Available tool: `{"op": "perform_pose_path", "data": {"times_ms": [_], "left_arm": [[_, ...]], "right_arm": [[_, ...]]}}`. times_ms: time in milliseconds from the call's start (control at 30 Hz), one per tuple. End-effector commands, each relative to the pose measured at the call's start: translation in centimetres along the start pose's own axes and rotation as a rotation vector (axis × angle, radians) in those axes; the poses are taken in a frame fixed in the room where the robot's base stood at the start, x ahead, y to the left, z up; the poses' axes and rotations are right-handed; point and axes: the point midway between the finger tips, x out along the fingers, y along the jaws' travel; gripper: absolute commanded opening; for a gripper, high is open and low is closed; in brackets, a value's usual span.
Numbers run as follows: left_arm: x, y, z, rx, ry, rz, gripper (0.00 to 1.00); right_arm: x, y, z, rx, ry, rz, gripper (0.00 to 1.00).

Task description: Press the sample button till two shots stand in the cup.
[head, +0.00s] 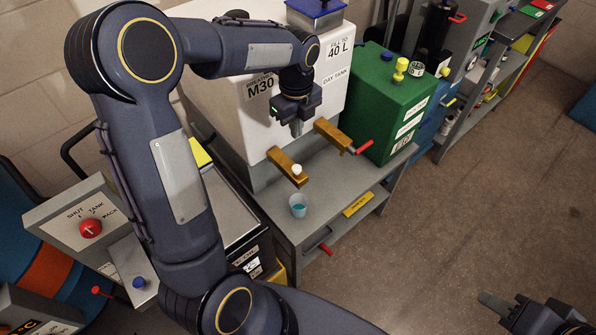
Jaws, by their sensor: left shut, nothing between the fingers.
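A small clear cup (298,208) stands on the grey bench ledge below the left brass tap (285,164), with blue-green liquid in it. I cannot read its level. A white round button (297,169) sits at the outer end of that tap. My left gripper (297,132) is shut and empty, pointing down in front of the white tank. In the picture it is above the button and apart from it. My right gripper (484,298) is at the lower right over the floor, far from the cup; whether it is open does not show.
A second brass tap (334,134) with a red lever (362,147) is right of the first. A green container (393,110) stands beside the white tank (240,90). A panel with a red knob (90,229) is at left. The floor at right is clear.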

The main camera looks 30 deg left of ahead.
Motion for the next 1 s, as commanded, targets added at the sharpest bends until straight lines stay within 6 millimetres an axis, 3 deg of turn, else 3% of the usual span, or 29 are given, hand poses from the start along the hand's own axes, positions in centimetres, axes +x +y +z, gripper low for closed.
{"op": "perform_pose_path", "data": {"times_ms": [367,600,1000], "left_arm": [[0.0,0.0,0.0,0.000,0.000,0.000,0.00],[-1.8,0.0,-0.3,0.002,0.001,0.003,0.00],[-1.1,0.1,-0.2,0.001,0.003,0.006,0.00]], "right_arm": [[0.0,0.0,0.0,0.000,0.000,0.000,0.36],[-1.1,-0.5,-0.5,0.000,0.000,0.000,0.36],[-1.0,-0.4,-0.5,0.000,0.000,0.000,0.36]]}}
